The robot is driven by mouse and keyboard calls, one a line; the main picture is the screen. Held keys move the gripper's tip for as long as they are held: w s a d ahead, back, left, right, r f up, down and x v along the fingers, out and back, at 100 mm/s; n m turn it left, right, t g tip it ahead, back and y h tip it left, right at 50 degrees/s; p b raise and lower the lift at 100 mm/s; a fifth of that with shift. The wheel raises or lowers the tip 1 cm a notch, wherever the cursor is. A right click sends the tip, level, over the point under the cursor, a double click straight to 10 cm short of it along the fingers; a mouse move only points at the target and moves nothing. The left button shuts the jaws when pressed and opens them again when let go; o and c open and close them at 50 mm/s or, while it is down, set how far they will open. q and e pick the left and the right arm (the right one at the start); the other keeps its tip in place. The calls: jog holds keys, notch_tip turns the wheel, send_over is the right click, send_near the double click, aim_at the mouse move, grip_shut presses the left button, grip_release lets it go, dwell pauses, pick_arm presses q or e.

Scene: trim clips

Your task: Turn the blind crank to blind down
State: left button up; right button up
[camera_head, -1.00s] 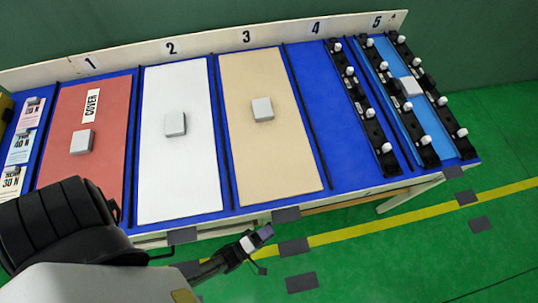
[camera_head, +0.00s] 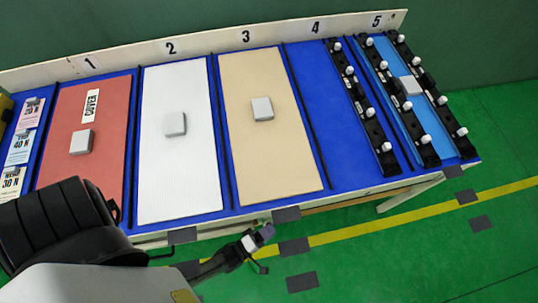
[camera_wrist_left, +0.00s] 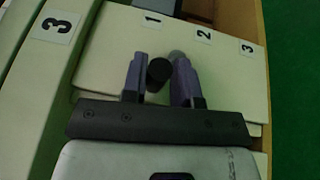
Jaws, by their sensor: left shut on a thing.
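My left gripper (camera_head: 262,237) is low in front of the table's front edge in the head view. In the left wrist view its two purple-grey fingers (camera_wrist_left: 158,80) are shut on a dark round knob (camera_wrist_left: 158,70), which looks like the crank's handle. The rest of the crank is hidden or too small to make out. I cannot make out the blind itself. My right gripper is in neither view.
The blue table (camera_head: 310,120) carries red, white and tan panels and black rails with white knobs. In the left wrist view a pale panel (camera_wrist_left: 110,60) with number labels lies behind the fingers. Green floor (camera_head: 400,260) is open at the right.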

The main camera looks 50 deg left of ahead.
pick_arm(q)
jog(key=shift+w+r+p, duration=0.1)
jog(key=shift+r+p, duration=0.3)
jog(key=shift+p, duration=0.1)
jog(key=g+p, duration=0.1)
jog(key=p, duration=0.2)
jog(key=r+m+g+p, duration=0.1)
jog(key=g+p, duration=0.1)
jog(key=p, duration=0.1)
jog(key=w+r+m+g+y+p, duration=0.1)
jog(key=p, duration=0.3)
jog(key=shift+w+d+g, duration=0.1)
jog(key=shift+d+g, duration=0.2)
jog(key=shift+d, duration=0.1)
jog(key=shift+c, duration=0.2)
jog(key=shift+w+d+f+g+y+p, duration=0.1)
jog(key=shift+w+f+g+y+p, duration=0.15)
jog(key=shift+g+p, duration=0.7)
jog(key=shift+s, duration=0.1)
jog(key=o, duration=0.8)
jog(key=shift+w+d, duration=0.1)
jog(key=shift+w, duration=0.15)
jog(key=shift+s, duration=0.15)
jog(key=shift+s, duration=0.1)
